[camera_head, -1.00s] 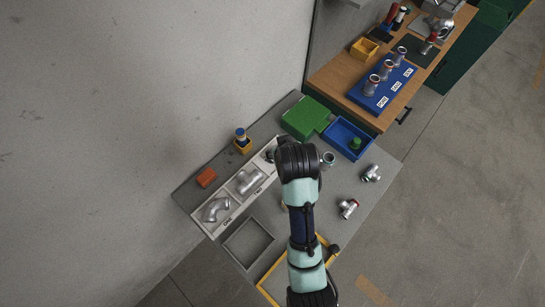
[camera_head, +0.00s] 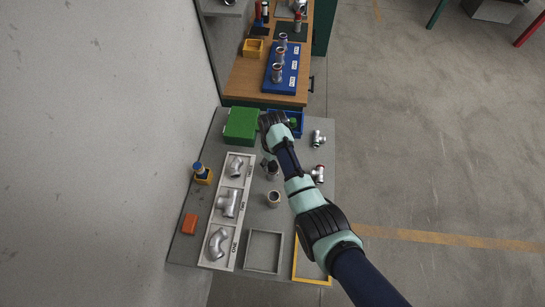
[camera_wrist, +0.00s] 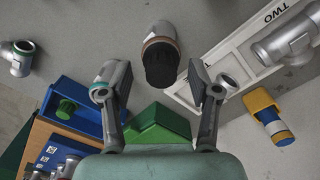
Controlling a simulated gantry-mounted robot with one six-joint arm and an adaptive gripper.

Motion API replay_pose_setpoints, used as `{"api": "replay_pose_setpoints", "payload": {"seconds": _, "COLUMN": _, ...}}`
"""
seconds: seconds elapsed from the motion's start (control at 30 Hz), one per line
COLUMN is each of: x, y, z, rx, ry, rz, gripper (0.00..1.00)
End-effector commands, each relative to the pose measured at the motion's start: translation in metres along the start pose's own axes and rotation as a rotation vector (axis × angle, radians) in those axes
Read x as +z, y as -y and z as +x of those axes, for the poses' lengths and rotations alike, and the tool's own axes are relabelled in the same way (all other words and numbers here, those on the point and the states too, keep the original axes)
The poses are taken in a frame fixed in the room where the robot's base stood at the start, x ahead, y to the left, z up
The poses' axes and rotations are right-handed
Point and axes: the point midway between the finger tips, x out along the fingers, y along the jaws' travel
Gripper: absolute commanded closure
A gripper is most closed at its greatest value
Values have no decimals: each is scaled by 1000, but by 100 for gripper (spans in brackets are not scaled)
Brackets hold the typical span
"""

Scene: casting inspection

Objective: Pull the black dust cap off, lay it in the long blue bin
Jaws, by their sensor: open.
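The black dust cap (camera_wrist: 161,67) sits on the near end of a silver fitting (camera_wrist: 158,33) with a brown ring, in the wrist view. My gripper (camera_wrist: 160,85) is open, with one finger on each side of the cap and visible gaps between. In the head view my gripper (camera_head: 267,160) points down over the grey table, partly hidden by my arm. The blue bin (camera_wrist: 90,122) is at the left in the wrist view, with a green cap (camera_wrist: 65,108) in it. In the head view the bin (camera_head: 298,131) is partly hidden behind my wrist.
A silver fitting with a green ring (camera_wrist: 105,88) is close by my left-hand finger. The green box (camera_head: 241,124) stands beside the bin. A white tray (camera_head: 209,250) holds silver fittings. A bare upright fitting (camera_head: 274,200) and two tees stand on the table. A grey frame (camera_head: 263,250) is empty.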

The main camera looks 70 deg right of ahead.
Motion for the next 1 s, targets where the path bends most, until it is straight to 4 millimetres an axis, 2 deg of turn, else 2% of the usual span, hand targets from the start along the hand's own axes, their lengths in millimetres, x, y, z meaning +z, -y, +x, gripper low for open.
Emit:
{"api": "replay_pose_setpoints", "payload": {"seconds": 0.1, "x": 0, "y": 0, "z": 11, "rx": 0, "ry": 0, "rz": 0, "gripper": 39}}
{"api": "replay_pose_setpoints", "payload": {"seconds": 0.4, "x": 0, "y": 0, "z": 13, "rx": 0, "ry": -1, "rz": 0, "gripper": 40}}
{"api": "replay_pose_setpoints", "payload": {"seconds": 0.77, "x": 0, "y": 0, "z": 13, "rx": 0, "ry": -1, "rz": 0, "gripper": 100}}
{"api": "replay_pose_setpoints", "payload": {"seconds": 0.8, "x": 0, "y": 0, "z": 13, "rx": 0, "ry": -1, "rz": 0, "gripper": 72}}
{"api": "replay_pose_setpoints", "payload": {"seconds": 0.97, "x": 0, "y": 0, "z": 13, "rx": 0, "ry": -1, "rz": 0, "gripper": 99}}
{"api": "replay_pose_setpoints", "payload": {"seconds": 1.0, "x": 0, "y": 0, "z": 13, "rx": 0, "ry": -1, "rz": 0, "gripper": 100}}
